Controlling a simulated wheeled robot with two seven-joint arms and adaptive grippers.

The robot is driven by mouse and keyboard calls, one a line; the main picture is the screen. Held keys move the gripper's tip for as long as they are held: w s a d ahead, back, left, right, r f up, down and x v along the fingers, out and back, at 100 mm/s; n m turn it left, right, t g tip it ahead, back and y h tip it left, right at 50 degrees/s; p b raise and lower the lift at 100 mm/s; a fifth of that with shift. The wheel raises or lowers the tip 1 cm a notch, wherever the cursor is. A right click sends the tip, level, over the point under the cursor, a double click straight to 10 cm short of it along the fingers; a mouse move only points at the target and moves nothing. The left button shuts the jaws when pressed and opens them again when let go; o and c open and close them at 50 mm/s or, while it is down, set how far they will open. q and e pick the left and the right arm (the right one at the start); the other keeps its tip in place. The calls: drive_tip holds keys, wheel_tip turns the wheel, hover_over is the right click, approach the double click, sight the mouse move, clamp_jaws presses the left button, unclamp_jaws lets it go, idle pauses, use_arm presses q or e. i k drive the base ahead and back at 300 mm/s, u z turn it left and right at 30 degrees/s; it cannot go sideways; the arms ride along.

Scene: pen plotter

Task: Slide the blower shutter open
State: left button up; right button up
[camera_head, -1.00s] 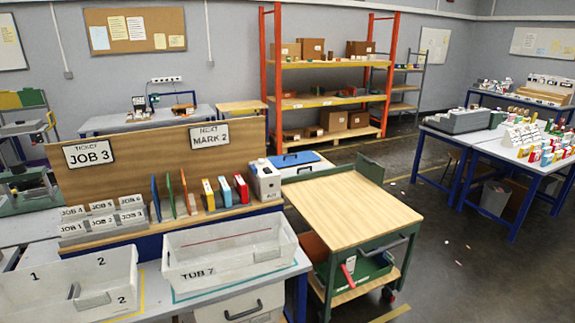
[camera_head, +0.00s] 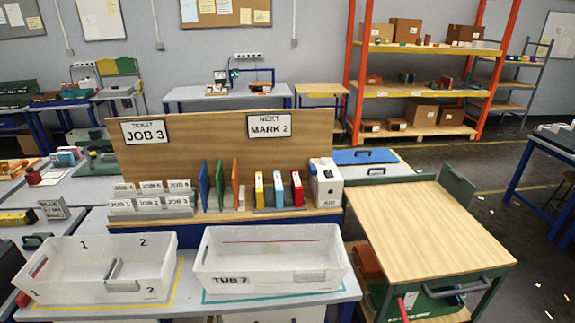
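A white box (camera_head: 326,184) with dark round marks on its upper part stands at the right end of the wooden board's ledge. Its small label seems to read AIR, so it may be the blower. I cannot make out a shutter on it, nor whether one is open or closed. Neither of my grippers is in view.
A wooden backboard (camera_head: 220,150) carries JOB 3 and MARK 2 signs. Coloured upright panels and boxes stand before it. A wood-topped cart (camera_head: 430,230) stands at right.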

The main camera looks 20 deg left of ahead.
sight(311, 170)
drive_tip(key=u, duration=0.65)
drive_tip(key=i, duration=0.6)
drive_tip(key=u, duration=0.75)
